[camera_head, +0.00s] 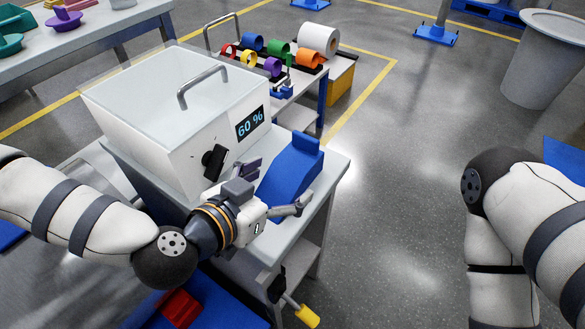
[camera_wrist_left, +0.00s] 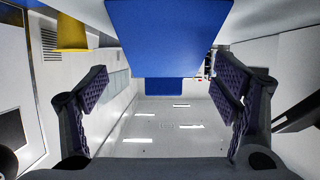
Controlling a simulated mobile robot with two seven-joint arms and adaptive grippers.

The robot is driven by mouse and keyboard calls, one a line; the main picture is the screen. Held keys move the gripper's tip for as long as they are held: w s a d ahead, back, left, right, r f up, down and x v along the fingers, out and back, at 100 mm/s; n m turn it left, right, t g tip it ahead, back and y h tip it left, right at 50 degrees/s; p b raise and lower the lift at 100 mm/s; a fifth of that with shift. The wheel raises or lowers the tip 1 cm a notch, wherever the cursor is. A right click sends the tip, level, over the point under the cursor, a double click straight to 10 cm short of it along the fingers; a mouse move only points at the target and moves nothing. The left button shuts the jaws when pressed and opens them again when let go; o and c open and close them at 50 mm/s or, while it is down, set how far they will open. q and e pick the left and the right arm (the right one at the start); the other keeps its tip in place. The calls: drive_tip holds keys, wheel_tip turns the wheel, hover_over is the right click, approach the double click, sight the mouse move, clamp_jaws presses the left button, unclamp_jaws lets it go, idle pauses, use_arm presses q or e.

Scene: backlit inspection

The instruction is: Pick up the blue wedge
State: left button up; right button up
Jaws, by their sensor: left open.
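The blue wedge (camera_head: 290,170) rests on the white table to the right of the white box, with a raised block at its far end. In the left wrist view the blue wedge (camera_wrist_left: 168,35) fills the upper middle, ahead of and between the fingers. My left gripper (camera_head: 272,188) is open at the wedge's near end, with one finger toward each side. The left wrist view shows the open, dark padded fingers (camera_wrist_left: 160,82) with gaps on both sides of the wedge. I cannot tell whether either finger touches it. My right gripper is out of view; only my right arm shows.
The white box (camera_head: 150,125) with a clear top, a metal handle and a "60 %" display stands left of the wedge. Behind is a bench with coloured rolls (camera_head: 272,67). A grey bin (camera_head: 540,65) stands at the far right. The floor (camera_head: 400,170) right of the table is clear.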

sight(287, 170)
use_arm(q)
drive_tip(key=x, duration=0.3)
drive_tip(key=r+x, duration=0.1)
drive_tip(key=x, duration=0.1)
drive_tip(key=shift+w+d+f, duration=0.1)
drive_tip(key=shift+w+f, duration=0.05)
drive_tip(key=shift+w, duration=0.4)
drive_tip(key=c, duration=1.5)
